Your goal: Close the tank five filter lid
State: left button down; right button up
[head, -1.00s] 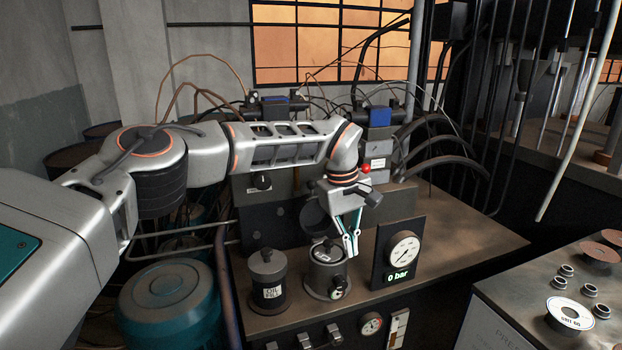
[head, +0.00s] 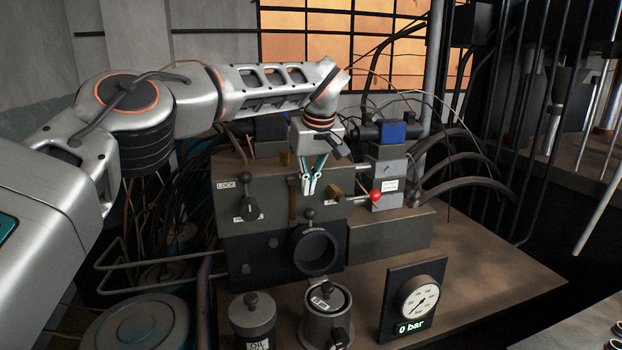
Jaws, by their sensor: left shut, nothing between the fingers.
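The filter lid (head: 316,252) is a dark round disc with a knob at its upper edge. It stands upright, open, behind the filter canister (head: 327,329), and appears joined to the canister's back rim. The canister is a grey cylinder on the bench with a small pale label in its open top and a dark fitting at its front right. My left gripper (head: 312,192) is shut and empty, its fingers pointing down just above the lid's knob in the picture. Whether it touches the knob is hard to tell. My right gripper is not in view.
An oil fill canister (head: 253,318) with its own knobbed lid stands close to the left. A pressure gauge (head: 415,300) reading 0 bar stands to the right. A valve block (head: 235,215) with levers and a red knob (head: 375,196) is behind. The bench top (head: 480,265) at right is clear.

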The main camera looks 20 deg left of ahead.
aim_at(306, 200)
pick_arm(q)
jog(key=x, duration=0.4)
jog(key=shift+w+f+b, duration=0.1)
jog(key=shift+f+b, duration=0.15)
jog(key=shift+b, duration=0.05)
jog(key=shift+w+a+f, duration=0.15)
jog(key=shift+w+f, duration=0.05)
jog(key=shift+f, duration=0.35)
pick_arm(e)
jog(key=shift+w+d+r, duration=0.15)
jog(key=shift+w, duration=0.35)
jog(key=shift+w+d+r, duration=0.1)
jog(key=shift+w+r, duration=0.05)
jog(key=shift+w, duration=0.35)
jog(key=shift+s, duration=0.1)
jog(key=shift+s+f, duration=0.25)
pick_arm(q)
jog(key=shift+r, duration=0.1)
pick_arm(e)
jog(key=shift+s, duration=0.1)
